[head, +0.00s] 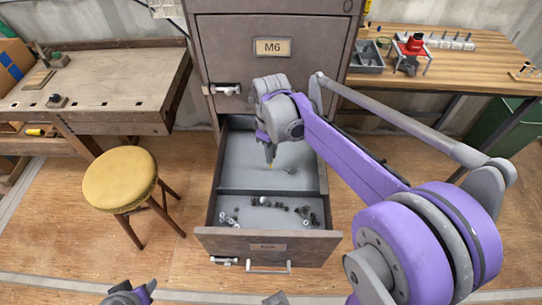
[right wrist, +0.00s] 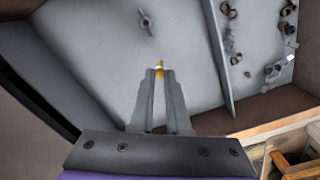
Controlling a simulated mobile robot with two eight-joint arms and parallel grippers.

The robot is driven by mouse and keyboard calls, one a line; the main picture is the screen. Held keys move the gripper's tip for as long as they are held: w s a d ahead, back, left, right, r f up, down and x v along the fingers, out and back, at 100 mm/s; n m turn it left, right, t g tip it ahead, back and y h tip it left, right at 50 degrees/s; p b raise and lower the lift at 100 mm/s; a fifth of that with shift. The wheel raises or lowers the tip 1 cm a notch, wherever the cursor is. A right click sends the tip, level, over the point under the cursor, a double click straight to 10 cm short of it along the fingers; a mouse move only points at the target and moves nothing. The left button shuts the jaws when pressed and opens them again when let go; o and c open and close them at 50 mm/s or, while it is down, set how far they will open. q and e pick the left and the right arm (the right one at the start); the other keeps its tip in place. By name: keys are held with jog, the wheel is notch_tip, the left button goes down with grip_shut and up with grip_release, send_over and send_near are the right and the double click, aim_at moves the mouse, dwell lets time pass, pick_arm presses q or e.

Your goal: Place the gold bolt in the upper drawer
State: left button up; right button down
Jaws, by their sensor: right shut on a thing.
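The gold bolt (right wrist: 159,68) is between the fingertips of my right gripper (right wrist: 158,84) in the right wrist view; a tiny gold tip also shows in the head view. My right gripper (head: 270,160) points down, inside or just over the rear compartment of the pulled-out drawer (head: 238,160). I cannot tell whether the bolt touches the drawer floor. The open drawer is below a shut drawer front labelled M6 (head: 272,47). My left gripper (head: 130,294) shows only partly at the bottom edge; its jaws are unclear.
A divider (head: 270,193) splits the drawer. Several dark and silver fasteners (head: 270,203) lie in the front compartment, and a small grey part (head: 290,170) lies in the rear one. A yellow stool (head: 120,178) stands left. Workbenches flank the cabinet.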

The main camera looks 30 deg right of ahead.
jog(key=shift+f, duration=0.65)
jog(key=shift+f, duration=0.25)
jog(key=c, duration=0.9)
grip_release()
jog(key=shift+r, duration=0.1)
jog(key=shift+r, duration=0.5)
notch_tip(320, 180, up, 11)
jog(key=shift+r+p, duration=0.2)
jog(key=shift+p, duration=0.35)
